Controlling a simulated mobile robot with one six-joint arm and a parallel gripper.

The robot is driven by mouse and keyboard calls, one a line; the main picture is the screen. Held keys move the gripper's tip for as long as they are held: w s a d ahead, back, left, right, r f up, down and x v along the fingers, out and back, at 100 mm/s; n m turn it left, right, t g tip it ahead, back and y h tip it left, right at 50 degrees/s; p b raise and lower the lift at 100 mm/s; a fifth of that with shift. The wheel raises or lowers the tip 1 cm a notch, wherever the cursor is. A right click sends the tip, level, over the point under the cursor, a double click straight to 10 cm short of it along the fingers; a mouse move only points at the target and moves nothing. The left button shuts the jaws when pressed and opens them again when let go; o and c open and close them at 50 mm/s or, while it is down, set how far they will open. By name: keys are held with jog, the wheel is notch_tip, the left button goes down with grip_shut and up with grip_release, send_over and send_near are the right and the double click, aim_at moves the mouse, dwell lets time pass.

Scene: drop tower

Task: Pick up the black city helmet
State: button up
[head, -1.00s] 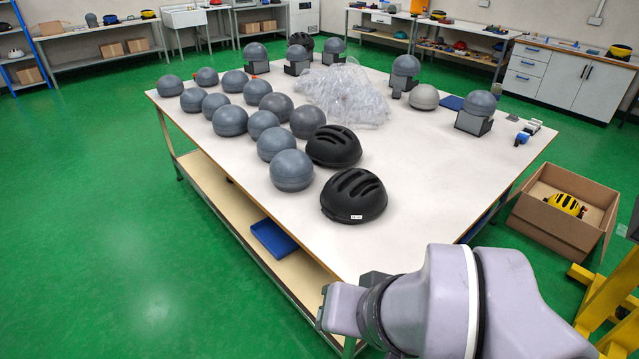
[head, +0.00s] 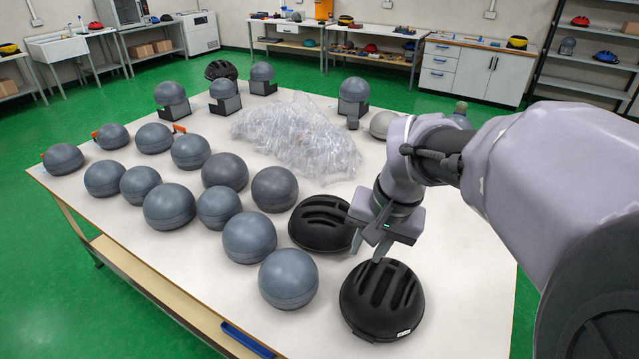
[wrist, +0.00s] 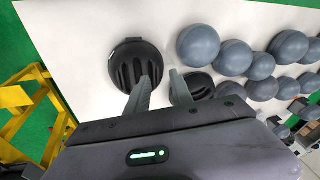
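Two black vented helmets sit on the white table. The nearer one (head: 382,312), with a small white label on its rim, also shows in the wrist view (wrist: 128,48). The second (head: 312,230) is just behind it to the left; in the wrist view (wrist: 203,82) a finger partly hides it. A third black helmet (head: 221,69) stands at the table's far end. I cannot tell which is the city helmet. My gripper (head: 366,254) is open and empty, fingers down, above the two front helmets. In the wrist view its fingers (wrist: 160,78) stand apart.
Rows of grey headforms (head: 225,171) fill the left of the table, close beside the front helmets. Crumpled clear plastic (head: 297,137) lies behind. Headforms on dark stands (head: 353,95) are at the back. The table's front right (head: 465,300) is clear. A yellow frame (wrist: 38,105) stands off the table.

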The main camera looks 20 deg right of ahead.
jog(key=w+d+f+m+g+p, duration=0.1)
jog(key=w+d+f+p, duration=0.2)
jog(key=d, duration=0.6)
jog(key=m+g+b, duration=0.1)
jog(key=b, duration=0.4)
send_over(396, 282)
jog(key=f, duration=1.6)
jog(key=shift+s, duration=0.25)
jog(key=f+b, duration=0.2)
jog(key=f, duration=0.1)
jog(key=f+b, duration=0.1)
jog(key=f, duration=0.1)
jog(key=shift+w+f, duration=0.25)
jog(key=shift+w, duration=0.1)
jog(key=shift+r, duration=0.15)
grip_shut()
